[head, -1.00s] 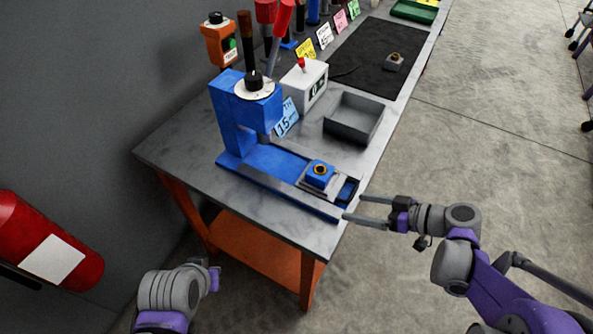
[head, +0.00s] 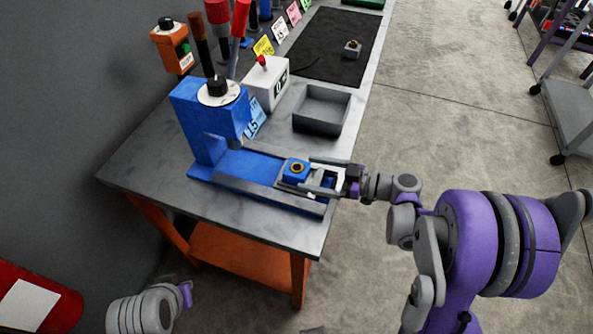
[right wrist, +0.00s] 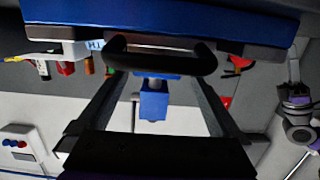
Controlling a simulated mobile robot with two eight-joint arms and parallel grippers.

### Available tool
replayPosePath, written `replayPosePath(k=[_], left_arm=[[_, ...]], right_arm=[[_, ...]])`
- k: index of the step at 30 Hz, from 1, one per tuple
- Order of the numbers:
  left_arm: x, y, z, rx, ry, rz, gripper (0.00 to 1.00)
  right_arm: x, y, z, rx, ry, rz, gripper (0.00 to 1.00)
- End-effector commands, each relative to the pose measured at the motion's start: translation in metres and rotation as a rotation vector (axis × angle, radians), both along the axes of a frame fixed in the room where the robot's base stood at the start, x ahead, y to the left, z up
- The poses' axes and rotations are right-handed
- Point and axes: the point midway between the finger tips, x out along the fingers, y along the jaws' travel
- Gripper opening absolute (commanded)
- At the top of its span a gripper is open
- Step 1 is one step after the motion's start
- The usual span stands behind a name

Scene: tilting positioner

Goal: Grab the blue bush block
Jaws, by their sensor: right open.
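The blue bush block (head: 297,169) has a brass-coloured ring on top. It sits on the grey slide at the right end of the blue press base (head: 229,164). My right gripper (head: 315,177) is open just right of the block, its fingers pointing left at it over the slide. I cannot tell whether they touch it. In the right wrist view, the open fingers (right wrist: 153,100) flank a blue shape; I cannot tell if it is the block. A black handle crosses in front of them. Part of my left gripper (head: 186,293) shows low at the left, away from the bench.
The tall blue press body (head: 197,120) with a dial stands left of the block. A grey open tray (head: 321,110) and a white box (head: 266,83) with a red knob stand behind. A black mat (head: 335,45) holds a small grey block (head: 352,49). The bench front is clear.

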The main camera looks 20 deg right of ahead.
Motion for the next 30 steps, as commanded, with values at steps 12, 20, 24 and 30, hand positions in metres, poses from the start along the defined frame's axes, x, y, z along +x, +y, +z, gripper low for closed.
replayPosePath(k=[12, 20, 24, 30], left_arm=[[0.002, 0.000, 0.007, 0.000, -0.003, 0.000, 0.00], [0.001, 0.000, 0.007, 0.000, -0.003, 0.000, 0.00], [0.001, 0.000, 0.007, 0.000, -0.003, 0.000, 0.00], [0.001, 0.000, 0.007, 0.000, -0.003, 0.000, 0.00]], right_arm=[[0.030, 0.038, -0.006, 0.001, 0.001, 0.002, 1.00], [0.030, 0.038, -0.006, 0.001, 0.001, 0.001, 0.89], [0.030, 0.037, -0.006, 0.001, 0.001, 0.001, 0.64], [0.030, 0.037, -0.006, 0.001, 0.001, 0.001, 0.28]])
